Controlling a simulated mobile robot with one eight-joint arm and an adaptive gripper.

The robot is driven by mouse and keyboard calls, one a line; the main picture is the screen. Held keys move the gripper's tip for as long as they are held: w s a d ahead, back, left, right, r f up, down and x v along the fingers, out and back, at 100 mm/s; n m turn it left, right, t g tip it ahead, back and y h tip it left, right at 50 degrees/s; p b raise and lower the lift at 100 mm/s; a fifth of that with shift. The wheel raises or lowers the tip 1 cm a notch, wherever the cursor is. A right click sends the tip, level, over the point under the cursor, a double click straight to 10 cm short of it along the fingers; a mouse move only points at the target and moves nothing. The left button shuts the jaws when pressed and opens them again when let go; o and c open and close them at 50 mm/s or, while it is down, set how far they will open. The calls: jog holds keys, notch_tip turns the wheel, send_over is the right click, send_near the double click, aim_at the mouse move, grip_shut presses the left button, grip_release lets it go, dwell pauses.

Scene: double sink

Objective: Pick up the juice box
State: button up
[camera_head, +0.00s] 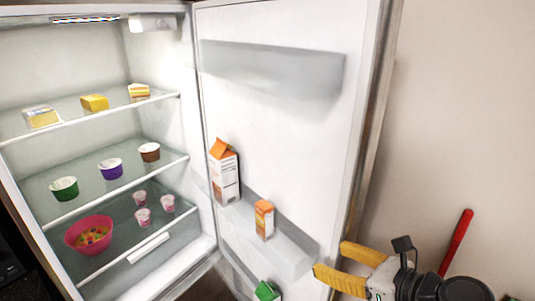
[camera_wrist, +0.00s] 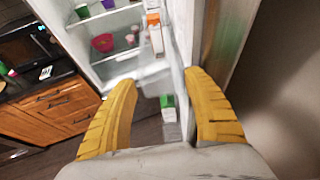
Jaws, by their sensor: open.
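A small orange and white juice box (camera_head: 264,219) stands upright on the middle shelf of the open fridge door. A taller white carton with an orange top (camera_head: 224,175) stands to its left on the same shelf. In the wrist view, orange and white packaging (camera_wrist: 155,32) shows at the top, too small to separate clearly. My gripper (camera_head: 330,260) is open and empty, to the right of and below the juice box, apart from it. In the wrist view its yellow fingers (camera_wrist: 160,79) are spread, with the door shelves beyond them.
A green-topped carton (camera_head: 267,290) stands on the lower door shelf. The fridge shelves hold a pink bowl (camera_head: 89,235), several cups and food packs. The door edge (camera_head: 365,130) is close to my gripper. Wooden drawers (camera_wrist: 50,110) stand at the left.

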aim_at(270, 210)
jog(key=w+a, duration=0.3)
jog(key=w, duration=0.2)
jog(key=w+a+b, duration=0.1)
jog(key=w+a, duration=0.3)
jog(key=w, duration=0.1)
jog(key=w+a, duration=0.4)
jog(key=shift+w+a+r+b, duration=0.15)
jog(key=shift+w+r+b, duration=0.1)
jog(key=shift+w+b, duration=0.15)
jog(key=x, duration=0.6)
jog(key=shift+r+b, duration=0.2)
jog(key=shift+b, duration=0.2)
grip_shut()
